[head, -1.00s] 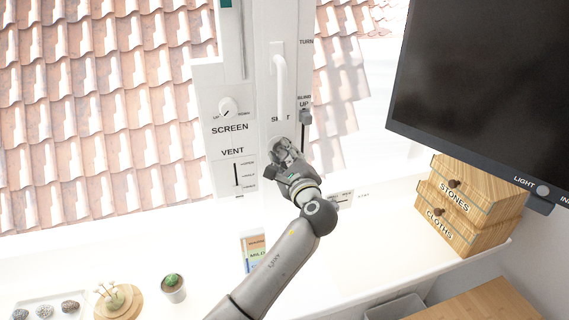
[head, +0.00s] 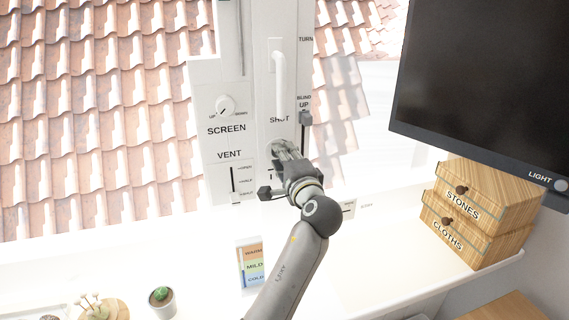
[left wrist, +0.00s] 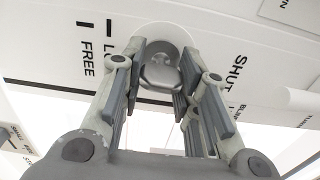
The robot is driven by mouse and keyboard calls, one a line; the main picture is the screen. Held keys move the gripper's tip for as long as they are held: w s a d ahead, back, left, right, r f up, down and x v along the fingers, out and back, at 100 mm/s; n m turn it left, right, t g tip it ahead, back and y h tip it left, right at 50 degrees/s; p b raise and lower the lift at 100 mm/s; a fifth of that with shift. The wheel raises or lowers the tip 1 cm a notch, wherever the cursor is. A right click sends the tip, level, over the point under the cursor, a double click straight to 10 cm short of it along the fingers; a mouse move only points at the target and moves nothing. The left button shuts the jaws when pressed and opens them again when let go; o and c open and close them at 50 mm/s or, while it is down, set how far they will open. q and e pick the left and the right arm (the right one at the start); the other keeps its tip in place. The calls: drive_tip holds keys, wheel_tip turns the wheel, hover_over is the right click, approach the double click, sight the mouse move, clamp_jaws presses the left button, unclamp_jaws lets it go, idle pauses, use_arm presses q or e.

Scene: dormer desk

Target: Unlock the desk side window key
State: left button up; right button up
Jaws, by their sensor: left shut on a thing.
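The window key (left wrist: 160,72), a grey metal piece with a rounded bow, sits in a round lock plate (left wrist: 162,50) on the white window frame. My left gripper (left wrist: 158,85) is shut on the key, with one finger on each side of it. In the head view the left gripper (head: 284,152) reaches the lock below the white window handle (head: 280,80) and mostly hides the key. The wrist view shows the printed words FREE (left wrist: 87,60) and a partly covered LOCK beside the lock. My right gripper is out of view.
A SCREEN knob (head: 225,105), a VENT slider (head: 233,180) and a BLIND slider (head: 305,118) surround the lock. A monitor (head: 480,80) and wooden drawers (head: 480,215) stand to the right. A small cactus pot (head: 162,302) and a colour card (head: 250,265) are on the sill.

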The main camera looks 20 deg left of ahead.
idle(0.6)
use_arm(q)
drive_tip(key=o, duration=1)
